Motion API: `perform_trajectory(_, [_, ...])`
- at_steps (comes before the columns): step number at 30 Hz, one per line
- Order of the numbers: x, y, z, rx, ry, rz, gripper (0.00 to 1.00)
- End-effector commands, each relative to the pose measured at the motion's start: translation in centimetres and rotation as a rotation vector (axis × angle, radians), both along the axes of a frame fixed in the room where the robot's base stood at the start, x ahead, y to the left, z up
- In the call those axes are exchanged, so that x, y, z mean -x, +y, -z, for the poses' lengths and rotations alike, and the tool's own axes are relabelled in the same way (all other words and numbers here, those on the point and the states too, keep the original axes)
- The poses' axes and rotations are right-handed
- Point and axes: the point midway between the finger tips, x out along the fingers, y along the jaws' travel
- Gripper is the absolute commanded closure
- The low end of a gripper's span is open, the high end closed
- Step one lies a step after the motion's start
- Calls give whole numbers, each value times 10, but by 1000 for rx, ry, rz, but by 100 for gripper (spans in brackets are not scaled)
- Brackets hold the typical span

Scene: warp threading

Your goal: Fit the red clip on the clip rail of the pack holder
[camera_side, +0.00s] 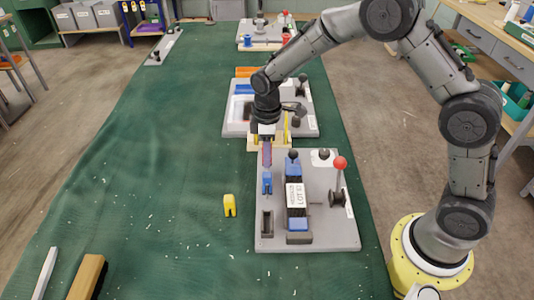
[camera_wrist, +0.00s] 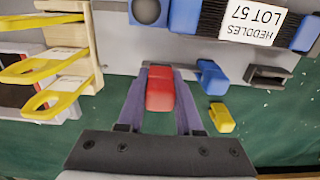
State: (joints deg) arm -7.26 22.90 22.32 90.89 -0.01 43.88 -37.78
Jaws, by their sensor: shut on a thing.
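My gripper (camera_wrist: 160,92) is shut on the red clip (camera_wrist: 160,84), which sits between its two purple fingers. In the side view my gripper (camera_side: 267,157) points down near the far-left corner of the pack holder (camera_side: 330,230), a grey plate; the fingers mostly hide the clip there. The holder bears a blue-and-black heddle pack (camera_side: 297,194) labelled LOT 57. A blue clip (camera_side: 267,183) stands at the plate's left side, just nearer than my fingers; it also shows right of them in the wrist view (camera_wrist: 211,76). I cannot make out the clip rail clearly.
A yellow clip (camera_side: 229,205) stands on the green mat left of the holder. A wooden rack with yellow loops (camera_wrist: 60,60) is close by at left in the wrist view. A red-knobbed lever (camera_side: 340,163) rises at the holder's right. The mat's left side is mostly clear.

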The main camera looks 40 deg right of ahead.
Motion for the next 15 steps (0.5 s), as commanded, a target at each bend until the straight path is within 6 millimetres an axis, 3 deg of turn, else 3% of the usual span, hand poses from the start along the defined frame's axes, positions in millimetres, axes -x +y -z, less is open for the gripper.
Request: perform_trajectory(15, [0,0,5,0,1,0,100])
